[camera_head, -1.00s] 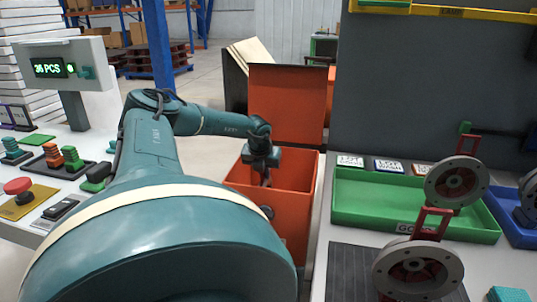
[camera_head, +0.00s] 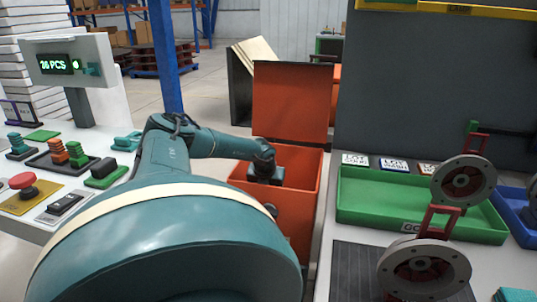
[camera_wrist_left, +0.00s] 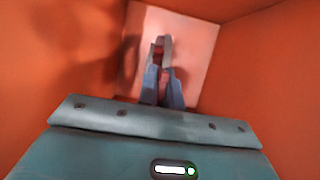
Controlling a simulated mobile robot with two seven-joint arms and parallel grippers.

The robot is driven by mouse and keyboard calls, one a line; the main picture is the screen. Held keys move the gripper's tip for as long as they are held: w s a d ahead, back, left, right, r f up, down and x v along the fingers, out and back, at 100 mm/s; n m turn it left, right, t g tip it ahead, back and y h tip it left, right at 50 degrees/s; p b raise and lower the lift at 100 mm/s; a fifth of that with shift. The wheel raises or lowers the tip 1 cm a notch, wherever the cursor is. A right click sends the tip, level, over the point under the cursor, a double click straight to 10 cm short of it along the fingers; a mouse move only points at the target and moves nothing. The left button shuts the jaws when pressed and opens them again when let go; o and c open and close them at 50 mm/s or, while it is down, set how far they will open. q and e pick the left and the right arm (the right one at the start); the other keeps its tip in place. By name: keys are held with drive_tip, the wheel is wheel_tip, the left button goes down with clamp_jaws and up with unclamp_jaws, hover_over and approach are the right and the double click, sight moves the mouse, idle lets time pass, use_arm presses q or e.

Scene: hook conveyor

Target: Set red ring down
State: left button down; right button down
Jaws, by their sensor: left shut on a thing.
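My left gripper (camera_wrist_left: 163,88) reaches down inside the orange bin (camera_head: 300,205). In the wrist view its fingers are shut on a small dark red piece, the red ring (camera_wrist_left: 158,50), seen near the tips. The ring is seen small and blurred, so its full outline cannot be told. The pale bin floor shows beyond it; whether the ring touches the floor cannot be told. In the head view the bin's front wall hides the fingers and the ring. My right gripper is not in view.
The bin's orange walls surround the gripper closely, with its raised lid (camera_head: 290,105) behind. To the right is an empty green tray (camera_head: 385,200) and grey discs (camera_head: 463,181) on red brackets. On the left bench are a red button (camera_head: 21,181) and a counter display (camera_head: 55,64).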

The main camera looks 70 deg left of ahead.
use_arm(q)
drive_tip(key=c, duration=1.6)
unclamp_jaws()
drive_tip(key=shift+o, duration=0.2)
drive_tip(key=shift+s+d+r, duration=0.1)
drive_tip(key=shift+r, duration=0.55)
drive_tip(key=p+v, duration=0.2)
drive_tip(key=v, duration=0.9)
